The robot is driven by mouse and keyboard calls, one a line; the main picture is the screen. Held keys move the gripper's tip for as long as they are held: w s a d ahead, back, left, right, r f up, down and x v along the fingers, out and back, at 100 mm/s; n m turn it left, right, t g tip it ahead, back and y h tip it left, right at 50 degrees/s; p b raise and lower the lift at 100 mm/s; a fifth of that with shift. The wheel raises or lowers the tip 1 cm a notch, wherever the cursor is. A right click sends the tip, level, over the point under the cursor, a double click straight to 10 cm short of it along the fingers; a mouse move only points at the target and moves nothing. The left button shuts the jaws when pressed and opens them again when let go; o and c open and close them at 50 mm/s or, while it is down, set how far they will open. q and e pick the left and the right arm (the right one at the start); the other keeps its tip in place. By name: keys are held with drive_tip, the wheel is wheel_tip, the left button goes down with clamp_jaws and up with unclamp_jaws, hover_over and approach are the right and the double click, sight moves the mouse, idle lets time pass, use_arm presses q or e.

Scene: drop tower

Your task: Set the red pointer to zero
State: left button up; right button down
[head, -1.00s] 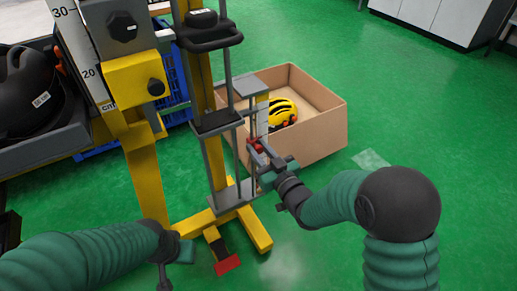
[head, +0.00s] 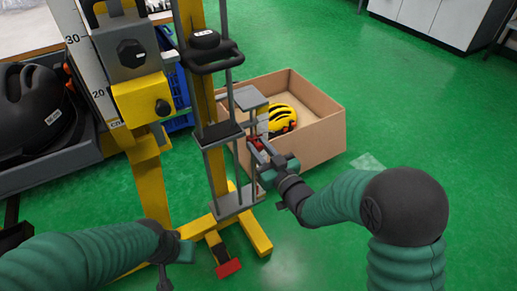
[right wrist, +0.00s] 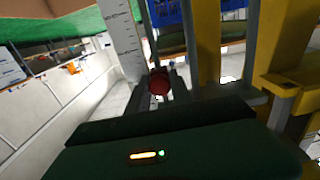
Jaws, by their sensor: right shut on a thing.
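The red pointer (head: 257,143) sits low on the drop tower, beside a short white scale (head: 262,125) below a small grey block (head: 251,98). My right gripper (head: 262,148) is shut on the pointer, which its fingers partly hide. In the right wrist view the red pointer (right wrist: 159,82) shows as a round red knob at the fingertips, in front of the white scale (right wrist: 125,40). The scale's figures are too small to read. My left gripper (head: 176,255) hangs at the lower left, away from the pointer; its fingers are unclear.
The yellow and grey tower post (head: 203,90) stands left of my right gripper. A grey cart (head: 60,155) holds a black helmet (head: 35,105). Green floor at right is clear.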

drive_tip(key=shift+r, duration=0.1)
drive_tip(key=c, duration=1.2)
unclamp_jaws()
drive_tip(key=shift+o, duration=0.2)
drive_tip(key=p+v, duration=1.2)
drive_tip(key=v, duration=0.4)
drive_tip(key=shift+s+d, duration=0.25)
drive_tip(key=shift+s, duration=0.05)
